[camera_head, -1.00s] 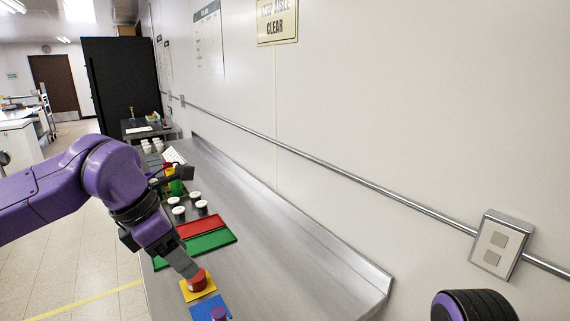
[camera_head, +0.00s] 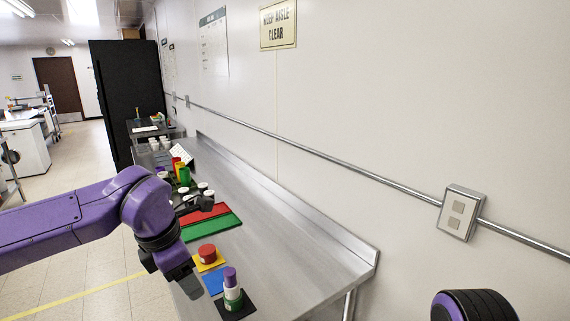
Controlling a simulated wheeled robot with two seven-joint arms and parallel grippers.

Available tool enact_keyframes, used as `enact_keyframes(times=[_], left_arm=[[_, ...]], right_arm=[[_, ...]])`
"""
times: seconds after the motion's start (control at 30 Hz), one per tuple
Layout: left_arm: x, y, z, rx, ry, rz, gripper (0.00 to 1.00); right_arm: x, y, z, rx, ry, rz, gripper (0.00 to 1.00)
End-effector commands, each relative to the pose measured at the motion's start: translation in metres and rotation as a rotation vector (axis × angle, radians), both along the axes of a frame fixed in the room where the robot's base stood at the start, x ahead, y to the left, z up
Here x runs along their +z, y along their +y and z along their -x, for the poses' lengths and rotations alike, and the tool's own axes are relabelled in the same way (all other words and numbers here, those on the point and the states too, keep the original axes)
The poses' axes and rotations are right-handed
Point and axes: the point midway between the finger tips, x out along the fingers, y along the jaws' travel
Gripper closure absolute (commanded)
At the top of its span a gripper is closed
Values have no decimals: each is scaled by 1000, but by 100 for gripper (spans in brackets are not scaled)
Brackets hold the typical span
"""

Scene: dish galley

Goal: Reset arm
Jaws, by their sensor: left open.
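My left arm comes in from the left over the near end of the steel counter (camera_head: 290,235). Its left gripper (camera_head: 188,283) is open and points down at the counter's front edge, with nothing visible between its fingers. It is just left of a yellow mat with a red round piece (camera_head: 207,253) on it, and of a bare blue mat (camera_head: 214,281). A bottle-like piece in purple, white and green (camera_head: 232,288) stands upright on a black mat (camera_head: 243,306). My right gripper is out of view; only a dark rounded part of my right arm shows at the bottom right.
A green strip (camera_head: 214,235) and a red strip (camera_head: 204,216) lie side by side behind the yellow mat. A wall with a rail (camera_head: 330,163) bounds the right; the counter's right part is clear.

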Motion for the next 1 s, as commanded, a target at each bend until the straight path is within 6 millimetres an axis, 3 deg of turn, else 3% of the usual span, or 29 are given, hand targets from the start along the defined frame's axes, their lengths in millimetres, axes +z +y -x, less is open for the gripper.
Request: enact_keyframes(times=[0.27, 0.47, 0.6, 0.7, 0.8, 1.0], left_arm=[[-98, 7, -1, -62, 19, -265, 39], [-208, 27, 23, -243, 17, -561, 39], [-300, 51, 72, -546, 0, -779, 39], [-350, 68, 120, -813, -8, -856, 39], [-384, 84, 171, -1066, 0, -863, 39], [-412, 113, 267, -1478, 57, -755, 39]], right_arm=[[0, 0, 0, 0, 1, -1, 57], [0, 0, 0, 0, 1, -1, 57], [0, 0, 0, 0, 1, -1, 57], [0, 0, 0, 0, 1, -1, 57], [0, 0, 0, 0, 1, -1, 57], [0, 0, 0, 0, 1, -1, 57]])
